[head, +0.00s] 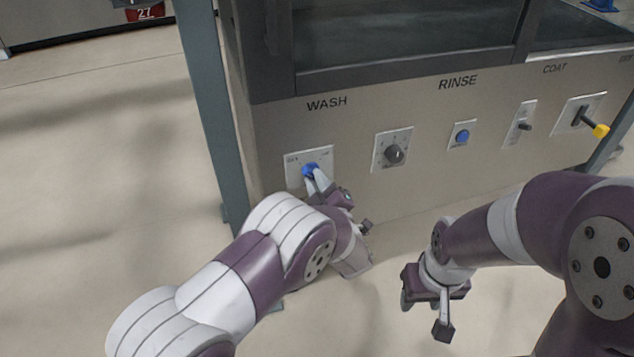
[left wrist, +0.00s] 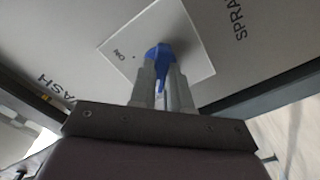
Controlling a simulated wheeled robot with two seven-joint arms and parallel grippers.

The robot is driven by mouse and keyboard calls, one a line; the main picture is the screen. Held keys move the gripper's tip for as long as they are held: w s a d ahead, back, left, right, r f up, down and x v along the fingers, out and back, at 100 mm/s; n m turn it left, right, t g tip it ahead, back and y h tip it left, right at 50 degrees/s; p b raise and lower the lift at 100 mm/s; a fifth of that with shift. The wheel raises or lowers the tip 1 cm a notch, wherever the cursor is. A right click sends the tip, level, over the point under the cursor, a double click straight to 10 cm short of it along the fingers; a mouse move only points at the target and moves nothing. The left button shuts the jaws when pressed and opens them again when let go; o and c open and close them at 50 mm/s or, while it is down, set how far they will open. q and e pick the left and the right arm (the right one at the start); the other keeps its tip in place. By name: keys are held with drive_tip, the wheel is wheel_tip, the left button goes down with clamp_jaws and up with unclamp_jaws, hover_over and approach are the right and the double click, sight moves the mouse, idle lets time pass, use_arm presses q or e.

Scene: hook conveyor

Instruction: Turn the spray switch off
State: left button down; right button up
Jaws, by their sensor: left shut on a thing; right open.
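The spray switch is a blue rotary knob (head: 310,170) on a pale plate (head: 293,172) under the word WASH in the head view. In the left wrist view the blue knob (left wrist: 157,56) stands on its white plate (left wrist: 190,62), with ON marked at one side and SPRAY lettered beyond the plate. My left gripper (head: 313,178) is shut on the knob; its fingers (left wrist: 160,82) lie on both sides of it and hide part of it. My right gripper (head: 429,303) is open and empty, low in front of the panel and apart from it.
Along the panel to the right are a dark dial (head: 394,154), a blue button (head: 462,137), a small toggle (head: 524,126) and a yellow-tipped lever (head: 600,130). A grey post (head: 208,110) stands left of the switch. The floor at left is clear.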

use_arm(q)
drive_tip(key=c, duration=1.1)
unclamp_jaws()
drive_tip(key=p+v, duration=0.4)
drive_tip(key=v, duration=0.8)
drive_tip(key=shift+s+d, duration=0.1)
drive_tip(key=shift+s, duration=0.25)
